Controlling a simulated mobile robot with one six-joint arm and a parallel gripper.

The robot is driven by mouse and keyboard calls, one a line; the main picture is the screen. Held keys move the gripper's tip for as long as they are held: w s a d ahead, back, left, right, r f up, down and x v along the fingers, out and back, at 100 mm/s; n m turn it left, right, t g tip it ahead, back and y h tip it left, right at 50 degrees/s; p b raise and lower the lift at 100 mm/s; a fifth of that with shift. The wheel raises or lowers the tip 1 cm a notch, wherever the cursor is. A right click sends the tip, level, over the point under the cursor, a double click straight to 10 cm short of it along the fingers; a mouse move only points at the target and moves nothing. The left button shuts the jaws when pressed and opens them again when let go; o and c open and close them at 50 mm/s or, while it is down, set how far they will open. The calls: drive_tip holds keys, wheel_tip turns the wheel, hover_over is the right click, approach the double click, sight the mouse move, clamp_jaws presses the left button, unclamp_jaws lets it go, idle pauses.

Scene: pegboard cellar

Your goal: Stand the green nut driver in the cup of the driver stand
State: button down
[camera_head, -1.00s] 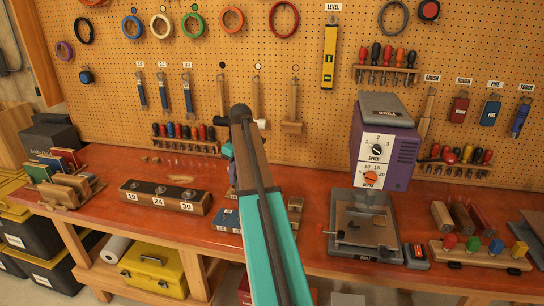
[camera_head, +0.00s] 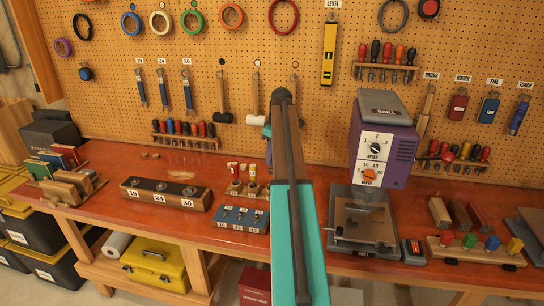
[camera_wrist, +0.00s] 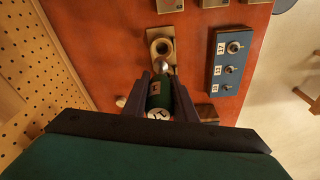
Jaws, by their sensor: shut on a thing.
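In the wrist view my gripper (camera_wrist: 160,80) is shut on the green nut driver (camera_wrist: 157,95). Its white, numbered end cap faces the camera and its metal shaft points away, toward the bench. Just beyond the shaft's tip is the driver stand (camera_wrist: 153,37), a small wooden piece with a round cup. The tip appears beside the near rim of the cup; I cannot tell its height or whether it touches.
A blue block (camera_head: 240,220) with numbered studs lies at the bench front. A wooden rack (camera_head: 243,192) with red- and yellow-handled drivers stands behind it. A block marked 19, 24, 30 (camera_head: 163,196) lies left. The drill press (camera_head: 383,143) stands right, the pegboard (camera_head: 215,60) behind.

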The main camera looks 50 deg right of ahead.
drive_tip(key=shift+f, duration=0.1)
drive_tip(key=shift+f+b, duration=1.45)
drive_tip(key=shift+f, duration=1.45)
drive_tip(key=shift+s, duration=0.1)
drive_tip(key=shift+f+b, duration=0.75)
drive_tip(key=shift+f, duration=1.7)
drive_tip(key=c, duration=1.4)
unclamp_jaws()
drive_tip(key=shift+r, duration=0.1)
